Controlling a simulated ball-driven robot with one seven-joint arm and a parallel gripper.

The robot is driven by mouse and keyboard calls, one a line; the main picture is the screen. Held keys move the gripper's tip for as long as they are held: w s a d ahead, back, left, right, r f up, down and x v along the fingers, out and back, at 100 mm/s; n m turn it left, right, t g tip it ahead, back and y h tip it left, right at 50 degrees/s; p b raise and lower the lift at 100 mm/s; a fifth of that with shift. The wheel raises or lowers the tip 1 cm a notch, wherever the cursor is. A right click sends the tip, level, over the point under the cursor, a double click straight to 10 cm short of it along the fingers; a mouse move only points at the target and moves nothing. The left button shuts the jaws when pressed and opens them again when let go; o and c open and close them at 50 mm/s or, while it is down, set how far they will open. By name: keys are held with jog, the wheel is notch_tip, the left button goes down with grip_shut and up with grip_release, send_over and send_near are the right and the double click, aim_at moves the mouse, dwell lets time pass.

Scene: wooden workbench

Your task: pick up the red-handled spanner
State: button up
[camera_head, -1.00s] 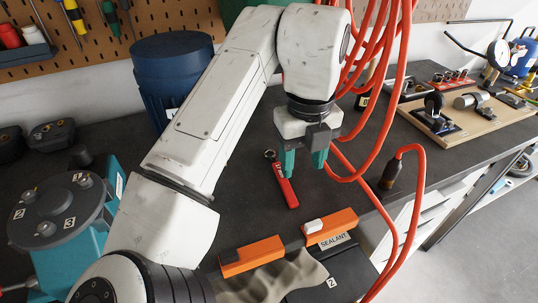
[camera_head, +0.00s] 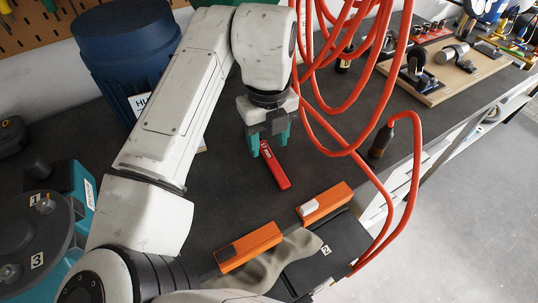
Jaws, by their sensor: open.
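The red-handled spanner (camera_head: 277,167) lies on the dark bench top, its red handle pointing toward the lower right. Its upper end is partly hidden behind my gripper. My gripper (camera_head: 269,146) points downward with its two teal fingers apart, over the upper end of the spanner. The left finger overlaps the left side of that end in the picture. I cannot tell how high the fingertips are above the bench. Nothing shows held between them.
Red hoses (camera_head: 340,150) hang in loops to the right of my gripper. Two orange blocks (camera_head: 249,247) and a grey cloth (camera_head: 285,262) lie in front. A dark blue drum (camera_head: 128,35) stands behind my arm. Bench between spanner and orange blocks is clear.

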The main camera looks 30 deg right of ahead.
aim_at(269, 156)
notch_tip(269, 156, down, 4)
jog(key=shift+s+d+f, duration=0.1)
jog(key=shift+c, duration=0.2)
grip_shut()
dwell(0.3)
